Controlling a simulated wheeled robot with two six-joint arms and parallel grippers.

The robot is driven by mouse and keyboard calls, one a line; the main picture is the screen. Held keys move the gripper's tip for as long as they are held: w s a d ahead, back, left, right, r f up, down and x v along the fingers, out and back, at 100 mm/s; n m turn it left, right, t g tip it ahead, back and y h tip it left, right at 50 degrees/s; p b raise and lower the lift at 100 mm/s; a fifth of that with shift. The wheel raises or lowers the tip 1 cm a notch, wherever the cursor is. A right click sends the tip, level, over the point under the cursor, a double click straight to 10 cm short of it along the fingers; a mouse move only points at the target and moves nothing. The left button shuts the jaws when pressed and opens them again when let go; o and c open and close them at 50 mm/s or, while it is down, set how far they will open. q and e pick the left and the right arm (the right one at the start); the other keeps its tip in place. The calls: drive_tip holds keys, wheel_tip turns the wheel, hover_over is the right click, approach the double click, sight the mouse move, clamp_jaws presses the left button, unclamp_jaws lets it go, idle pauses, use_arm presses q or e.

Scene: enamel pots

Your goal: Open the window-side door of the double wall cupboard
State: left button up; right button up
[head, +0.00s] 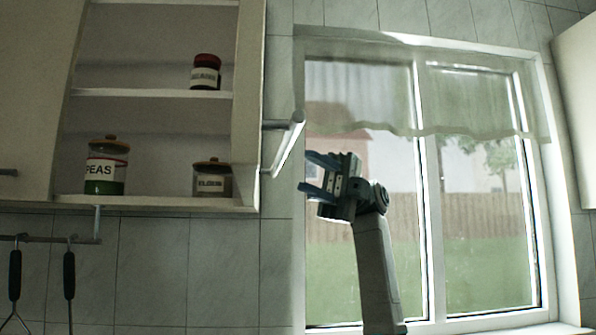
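The double wall cupboard (150,203) is at the upper left. Its window-side door (250,110) stands wide open, seen nearly edge-on, with the shelves exposed beside it. The bar handle (291,135) sticks out from the door's outer face towards the window. The other door (28,90) is shut, with part of its handle (8,172) at the left edge. My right gripper (305,173) is open and empty, its blue fingers pointing left, just right of and below the bar handle and apart from it in the picture. My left gripper is not in view.
A jar marked PEAS (105,170), a lidded jar (212,180) and a red-topped jar (205,72) stand on the shelves. Utensils hang from a rail (50,240) below. The window (480,190) with a short curtain (370,85) is behind my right arm.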

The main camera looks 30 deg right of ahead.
drive_tip(key=v, duration=0.5)
idle(0.4)
